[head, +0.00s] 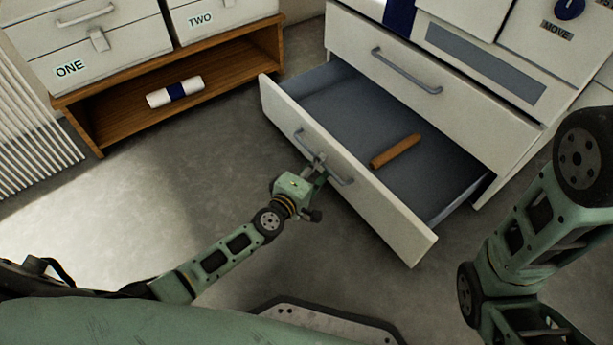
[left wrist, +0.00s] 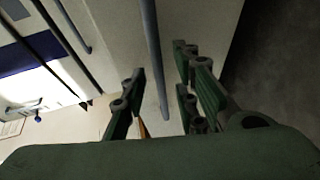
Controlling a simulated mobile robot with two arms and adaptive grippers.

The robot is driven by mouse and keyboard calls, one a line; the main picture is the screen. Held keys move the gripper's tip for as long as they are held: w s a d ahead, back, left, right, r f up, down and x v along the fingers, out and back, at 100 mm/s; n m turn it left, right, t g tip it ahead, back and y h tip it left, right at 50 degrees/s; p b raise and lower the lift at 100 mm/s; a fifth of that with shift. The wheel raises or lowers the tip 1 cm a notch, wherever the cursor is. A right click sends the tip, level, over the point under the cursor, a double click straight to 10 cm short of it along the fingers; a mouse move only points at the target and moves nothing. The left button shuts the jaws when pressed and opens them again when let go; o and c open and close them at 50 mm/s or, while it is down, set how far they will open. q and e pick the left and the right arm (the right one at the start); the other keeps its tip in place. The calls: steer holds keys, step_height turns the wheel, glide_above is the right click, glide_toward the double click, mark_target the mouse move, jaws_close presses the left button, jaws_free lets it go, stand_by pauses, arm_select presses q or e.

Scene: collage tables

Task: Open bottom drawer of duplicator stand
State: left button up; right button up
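The white duplicator stand (head: 430,90) is at the upper right of the head view. Its bottom drawer (head: 350,178) is pulled well out, showing a grey interior with a brown stick-like object (head: 396,151) in it. My left gripper (head: 318,170) is at the drawer's front, by its metal bar handle (head: 343,181). In the left wrist view, the handle bar (left wrist: 153,60) runs between the spread fingers of the left gripper (left wrist: 160,88), with gaps visible on both sides. My right arm shows at the right of the head view, but its gripper is out of the picture.
A wooden stand (head: 100,125) with drawers marked ONE and TWO is at the upper left; a white roll with a blue band (head: 175,92) lies on its shelf. A ribbed white panel (head: 30,140) is at the far left. Grey floor is clear left of the open drawer.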

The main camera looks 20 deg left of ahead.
arm_select(q)
steer(key=v, duration=1.1)
steer(key=shift+r, duration=0.15)
